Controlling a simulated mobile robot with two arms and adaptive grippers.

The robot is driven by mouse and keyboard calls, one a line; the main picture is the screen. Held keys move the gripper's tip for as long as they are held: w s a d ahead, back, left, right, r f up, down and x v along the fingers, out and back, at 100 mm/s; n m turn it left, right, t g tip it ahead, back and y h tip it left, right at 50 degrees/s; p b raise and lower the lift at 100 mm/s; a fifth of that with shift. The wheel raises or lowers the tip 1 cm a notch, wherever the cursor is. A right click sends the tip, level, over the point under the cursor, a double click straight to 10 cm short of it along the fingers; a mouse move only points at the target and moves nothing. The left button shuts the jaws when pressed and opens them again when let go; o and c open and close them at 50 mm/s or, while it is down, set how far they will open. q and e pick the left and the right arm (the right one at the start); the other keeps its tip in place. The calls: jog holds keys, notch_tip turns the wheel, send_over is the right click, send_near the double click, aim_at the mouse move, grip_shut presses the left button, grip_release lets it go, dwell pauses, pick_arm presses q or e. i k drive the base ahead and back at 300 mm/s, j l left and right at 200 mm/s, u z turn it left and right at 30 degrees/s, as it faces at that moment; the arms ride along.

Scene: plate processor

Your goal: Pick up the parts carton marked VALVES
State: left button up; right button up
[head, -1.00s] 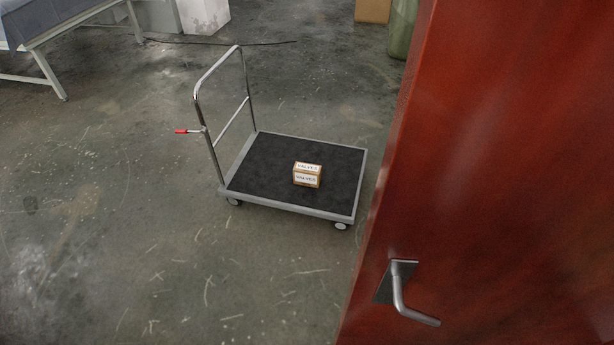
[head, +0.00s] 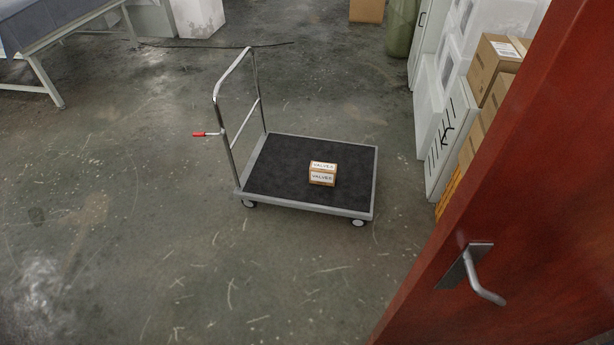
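The parts carton (head: 322,174) is a small brown box with white labels reading VALVES on its top and front. It sits upright on the black deck of a platform trolley (head: 278,163), right of the deck's middle. The trolley has a grey rim, small wheels and a tall metal push handle on its left side. Neither of my grippers shows in the head view, and nothing touches the carton.
A red door (head: 480,190) with a metal lever handle (head: 481,277) stands open at the right. Behind it are stacked cardboard boxes (head: 493,68) and white panels (head: 452,130). A table (head: 60,40) is at the top left. The concrete floor left of and before the trolley is clear.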

aim_at(322, 174)
jog(key=i+j, duration=0.25)
jog(key=j, duration=0.15)
jog(key=i+j, duration=0.25)
jog(key=j, duration=0.15)
jog(key=i+j, duration=0.25)
jog(key=j, duration=0.15)
